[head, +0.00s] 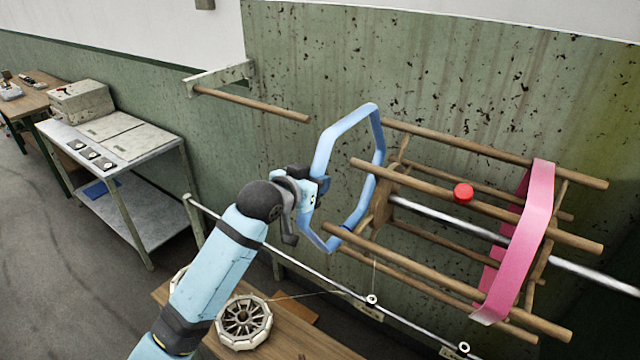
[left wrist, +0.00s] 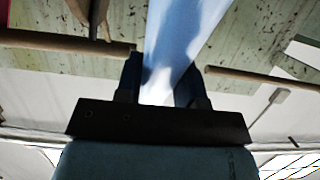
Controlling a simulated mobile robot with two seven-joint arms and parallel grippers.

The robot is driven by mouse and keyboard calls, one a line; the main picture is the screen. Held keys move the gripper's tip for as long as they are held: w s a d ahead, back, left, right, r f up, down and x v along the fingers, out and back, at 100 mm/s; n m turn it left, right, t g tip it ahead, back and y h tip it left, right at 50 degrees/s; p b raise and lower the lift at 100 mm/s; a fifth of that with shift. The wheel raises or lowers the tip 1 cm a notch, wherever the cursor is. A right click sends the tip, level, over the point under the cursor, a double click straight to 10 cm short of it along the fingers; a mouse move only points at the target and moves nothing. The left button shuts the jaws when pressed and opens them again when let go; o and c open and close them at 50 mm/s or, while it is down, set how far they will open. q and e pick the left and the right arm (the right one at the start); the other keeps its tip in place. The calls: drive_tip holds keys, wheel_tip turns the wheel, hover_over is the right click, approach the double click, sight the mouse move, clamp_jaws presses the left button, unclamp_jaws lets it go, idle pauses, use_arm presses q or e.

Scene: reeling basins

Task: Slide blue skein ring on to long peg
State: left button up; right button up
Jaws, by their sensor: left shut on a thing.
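The blue skein ring (head: 326,143) is an angular pale blue hoop, standing up and tilted. My left gripper (head: 317,187) is shut on its left side. In the left wrist view the ring (left wrist: 172,35) runs as a bright pale band between the two dark fingers (left wrist: 160,85). The long peg (head: 255,105) is a wooden rod on a wall bracket (head: 220,77); its free end is up and left of the ring, apart from it in the picture. The ring overlaps the left bar ends of the reel (head: 480,201); I cannot tell whether it surrounds them. My right gripper is not in view.
A pink skein ring (head: 541,205) sits around the reel's right part, with a red knob (head: 463,193) in front. A metal rail (head: 325,278) runs below. A spoked wheel (head: 243,320) lies on a wooden bench (head: 285,340). A metal table (head: 110,140) stands at left.

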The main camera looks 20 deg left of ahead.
use_arm(q)
drive_tip(key=a, duration=0.2)
drive_tip(key=w+a, duration=0.1)
drive_tip(key=a, duration=0.2)
idle(0.4)
drive_tip(key=shift+a, duration=0.15)
drive_tip(key=w+a, duration=0.1)
drive_tip(key=a, duration=0.5)
drive_tip(key=shift+w+a+r, duration=0.2)
drive_tip(key=shift+a+r, duration=0.15)
idle(0.3)
drive_tip(key=w+a, duration=0.1)
drive_tip(key=a, duration=0.6)
drive_tip(key=shift+w, duration=0.2)
idle(0.5)
